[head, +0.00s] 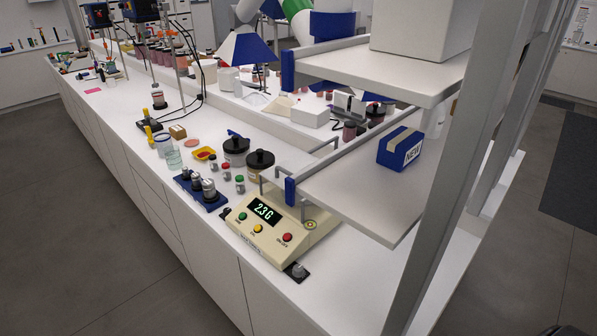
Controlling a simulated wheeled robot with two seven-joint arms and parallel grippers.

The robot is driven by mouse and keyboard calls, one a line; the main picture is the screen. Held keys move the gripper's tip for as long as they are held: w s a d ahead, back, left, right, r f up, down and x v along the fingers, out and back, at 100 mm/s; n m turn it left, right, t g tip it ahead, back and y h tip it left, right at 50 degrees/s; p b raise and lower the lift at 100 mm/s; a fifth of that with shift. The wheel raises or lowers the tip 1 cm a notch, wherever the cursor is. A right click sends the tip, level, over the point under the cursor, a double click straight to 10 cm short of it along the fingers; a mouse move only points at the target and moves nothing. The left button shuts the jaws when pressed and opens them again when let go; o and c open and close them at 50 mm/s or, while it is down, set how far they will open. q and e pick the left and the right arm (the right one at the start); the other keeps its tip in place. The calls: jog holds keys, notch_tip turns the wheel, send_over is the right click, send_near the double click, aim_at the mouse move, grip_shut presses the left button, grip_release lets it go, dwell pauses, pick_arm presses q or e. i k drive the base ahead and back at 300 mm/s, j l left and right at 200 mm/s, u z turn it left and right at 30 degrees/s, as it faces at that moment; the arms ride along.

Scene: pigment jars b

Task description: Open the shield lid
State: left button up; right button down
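A cream balance (275,228) stands near the front edge of the white bench. Its dark display (264,210) reads about 23 G in green, above green, yellow and red buttons. Thin grey bars (277,178) rise at the back of the balance, partly hidden by a shelf. They may belong to its shield, but I cannot make out a lid panel or tell whether it is open or shut. Neither of my grippers shows in this view.
A white shelf (356,205) overhangs the balance's right side and bears a blue box (400,148). Two black-lidded jars (236,147) (260,163) stand behind the balance. A blue weight tray (201,193) is to its left. A grey post (450,150) rises at right.

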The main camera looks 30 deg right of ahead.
aim_at(294, 163)
jog(key=i+j+z, duration=0.1)
jog(key=i, duration=0.35)
jog(key=i+j+z, duration=0.15)
jog(key=i+j, duration=0.25)
jog(key=i+j+z, duration=0.1)
jog(key=i+j, duration=0.2)
jog(key=i, duration=0.2)
